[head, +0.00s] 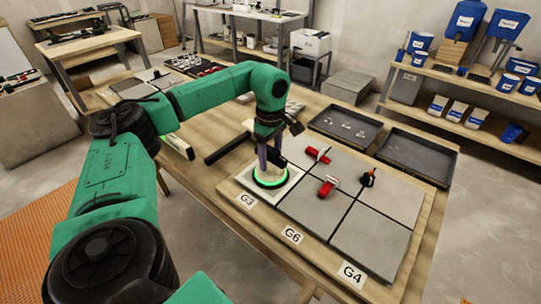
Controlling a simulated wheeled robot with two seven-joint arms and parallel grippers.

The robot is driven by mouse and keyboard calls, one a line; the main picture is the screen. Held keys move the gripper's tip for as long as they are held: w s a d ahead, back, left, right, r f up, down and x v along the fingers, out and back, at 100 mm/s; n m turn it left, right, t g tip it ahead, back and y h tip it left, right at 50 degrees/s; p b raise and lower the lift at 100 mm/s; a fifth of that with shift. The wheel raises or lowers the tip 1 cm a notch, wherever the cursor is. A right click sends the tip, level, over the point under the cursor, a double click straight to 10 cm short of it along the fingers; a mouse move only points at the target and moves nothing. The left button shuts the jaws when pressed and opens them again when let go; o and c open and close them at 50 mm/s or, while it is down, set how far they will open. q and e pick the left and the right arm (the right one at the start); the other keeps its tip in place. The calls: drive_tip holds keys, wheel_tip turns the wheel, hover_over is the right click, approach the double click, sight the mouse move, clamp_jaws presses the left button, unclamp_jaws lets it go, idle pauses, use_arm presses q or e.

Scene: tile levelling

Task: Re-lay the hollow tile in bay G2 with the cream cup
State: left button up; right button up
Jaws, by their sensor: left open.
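My left gripper (270,158) points down over the left end of the tiled board and is open. Just below it, a round pale piece with a glowing green ring (270,177) sits on a light-edged tile (246,181) behind the G3 label (247,199). I cannot tell whether the fingers touch it, or whether it is the cream cup. Other grey tiles (370,241) lie to the right, with labels that look like G6 (292,235) and G4 (351,274). I cannot make out a G2 label. My right gripper is out of view.
Two red-handled tools (327,186) (317,154) and a small black-and-red tool (368,178) stand on the tiles. Two dark trays (346,127) (419,156) lie behind them. A black bar (229,146) lies left of the gripper. Shelves with blue containers (466,20) stand at back right.

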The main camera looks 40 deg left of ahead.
use_arm(q)
clamp_jaws()
drive_tip(key=c, duration=0.9)
unclamp_jaws()
drive_tip(key=shift+c, duration=0.2)
drive_tip(key=shift+r, duration=0.1)
clamp_jaws()
